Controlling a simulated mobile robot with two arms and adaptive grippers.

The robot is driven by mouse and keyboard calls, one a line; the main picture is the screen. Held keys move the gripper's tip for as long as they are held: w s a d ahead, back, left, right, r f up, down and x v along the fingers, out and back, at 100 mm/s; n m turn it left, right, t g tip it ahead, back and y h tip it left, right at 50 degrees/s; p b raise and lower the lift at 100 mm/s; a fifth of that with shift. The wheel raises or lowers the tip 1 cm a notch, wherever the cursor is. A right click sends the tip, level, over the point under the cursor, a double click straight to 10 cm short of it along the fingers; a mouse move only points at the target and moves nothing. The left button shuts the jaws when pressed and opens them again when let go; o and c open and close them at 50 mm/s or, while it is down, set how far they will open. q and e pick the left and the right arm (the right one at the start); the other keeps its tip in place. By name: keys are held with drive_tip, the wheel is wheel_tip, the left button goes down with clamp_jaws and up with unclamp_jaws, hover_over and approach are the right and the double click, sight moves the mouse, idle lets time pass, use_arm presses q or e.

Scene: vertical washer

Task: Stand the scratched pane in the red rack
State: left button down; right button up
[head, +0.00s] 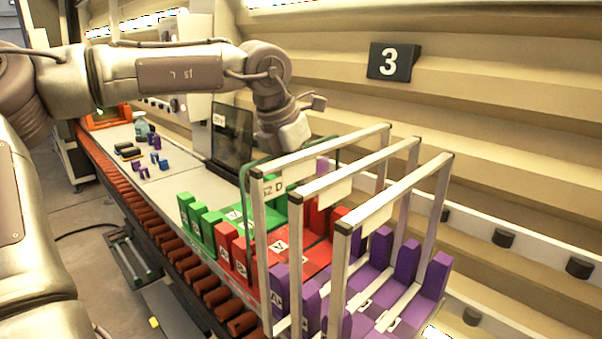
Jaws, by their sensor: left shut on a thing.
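The red rack (285,250) stands in the middle of the row on the bench, with red upright blocks on both sides. My left gripper (291,142) is above the far side of the racks, shut on a clear pane (247,172) with a dark green edge. The pane hangs upright over the green and red racks, partly behind a white frame. I cannot make out scratches on it or whether it touches a rack. A dark pane (232,135) with a white label stands farther back on the bench. My right gripper is out of view.
The green rack (236,217) is left of the red one, the purple rack (375,285) to its right. Small purple and black parts lie on the bench (180,178) beyond.

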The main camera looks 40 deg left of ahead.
use_arm(q)
drive_tip(key=shift+f+b, duration=0.3)
drive_tip(key=shift+b, duration=0.05)
idle(0.4)
drive_tip(key=c, duration=1.2)
unclamp_jaws()
drive_tip(key=shift+d, duration=0.1)
drive_tip(key=shift+c, duration=0.2)
drive_tip(key=shift+s+f, duration=0.1)
drive_tip(key=v, duration=1.2)
